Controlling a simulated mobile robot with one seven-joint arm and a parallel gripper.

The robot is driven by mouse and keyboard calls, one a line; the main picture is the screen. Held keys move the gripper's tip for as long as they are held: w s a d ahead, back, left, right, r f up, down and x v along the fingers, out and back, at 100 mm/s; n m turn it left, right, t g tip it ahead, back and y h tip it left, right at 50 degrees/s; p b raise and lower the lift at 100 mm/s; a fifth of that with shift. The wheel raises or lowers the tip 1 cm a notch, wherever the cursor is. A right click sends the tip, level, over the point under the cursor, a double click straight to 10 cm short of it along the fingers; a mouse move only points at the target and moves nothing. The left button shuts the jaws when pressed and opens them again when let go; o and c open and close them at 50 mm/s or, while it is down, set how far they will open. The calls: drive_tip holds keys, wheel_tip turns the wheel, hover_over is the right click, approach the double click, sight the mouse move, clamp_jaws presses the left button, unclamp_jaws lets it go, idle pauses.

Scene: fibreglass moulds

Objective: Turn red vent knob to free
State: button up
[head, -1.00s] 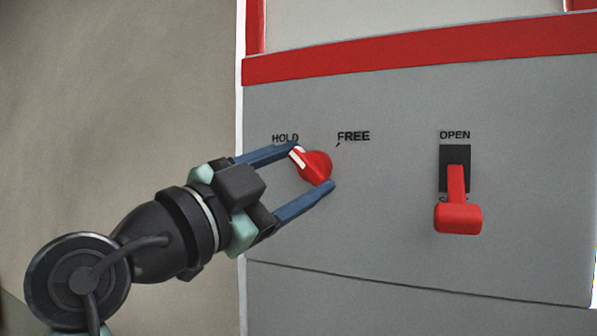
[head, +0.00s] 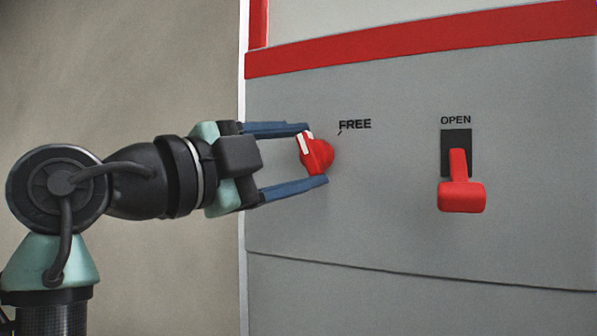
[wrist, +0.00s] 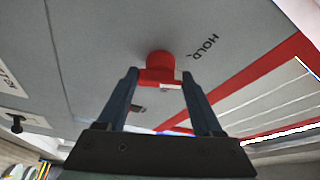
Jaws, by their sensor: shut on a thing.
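The red vent knob (head: 320,155) sits on the grey panel (head: 385,215), with a white pointer mark on its grip. The mark points up and slightly left, short of the FREE label (head: 355,124). My gripper (head: 315,154) has one blue finger above and one below the knob and is shut on it. In the wrist view the knob (wrist: 158,64) is between the fingertips, and the HOLD label (wrist: 204,47) shows beside it. HOLD is hidden behind my upper finger in the head view.
A red lever (head: 461,193) in a black slot, with OPEN (head: 455,120) above it, projects from the panel to the right. A red band (head: 420,40) crosses above. The panel between knob and lever is clear.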

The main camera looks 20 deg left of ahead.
drive_tip(key=m, duration=0.1)
drive_tip(key=m+g, duration=0.1)
drive_tip(key=m, duration=0.1)
drive_tip(key=shift+r+m, duration=0.25)
drive_tip(key=shift+m, duration=0.15)
drive_tip(key=shift+r+m+g+y+p, duration=0.15)
drive_tip(key=shift+m+g+y+p, duration=0.35)
drive_tip(key=shift+m, duration=0.7)
drive_tip(key=m+g, duration=0.1)
drive_tip(key=m, duration=0.1)
drive_tip(key=shift+r+m+y+p, duration=0.1)
drive_tip(key=shift+m+y+p, duration=0.2)
drive_tip(key=shift+m+p, duration=0.1)
drive_tip(key=shift+d+m+g+y+p, duration=0.1)
drive_tip(key=shift+m+g+y+p, duration=0.3)
drive_tip(key=shift+m+y, duration=0.55)
drive_tip(key=shift+m+h, duration=0.25)
drive_tip(key=shift+m, duration=0.2)
drive_tip(key=o, duration=1.4)
drive_tip(key=shift+c, duration=0.2)
drive_tip(key=shift+d, duration=0.1)
